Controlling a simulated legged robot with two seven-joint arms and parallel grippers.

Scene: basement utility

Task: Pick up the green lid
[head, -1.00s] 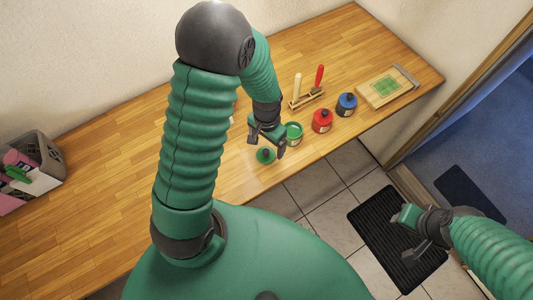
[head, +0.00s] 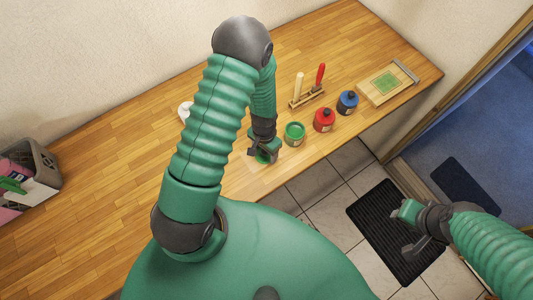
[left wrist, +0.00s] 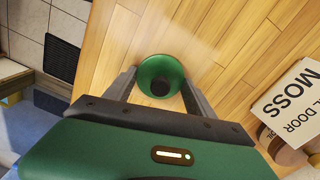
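The green lid (head: 262,158) is a round disc with a dark knob, lying on the wooden worktop near its front edge. In the head view my left gripper (head: 264,150) is over it and hides part of it. In the left wrist view the lid (left wrist: 160,68) shows between the two fingers of my left gripper (left wrist: 158,78), which is open with one finger on each side. I cannot tell whether the fingers touch the lid. The open green jar (head: 294,134) stands just right of the gripper. My right gripper (head: 412,230) is open and empty, above the floor mat.
A red jar (head: 324,120) and a blue jar (head: 347,103), both with dark knobs, stand further right on the worktop (head: 110,150). Behind them is a wooden tool rack (head: 307,97); a board (head: 387,84) lies at the right end. A grey crate (head: 38,165) is far left.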

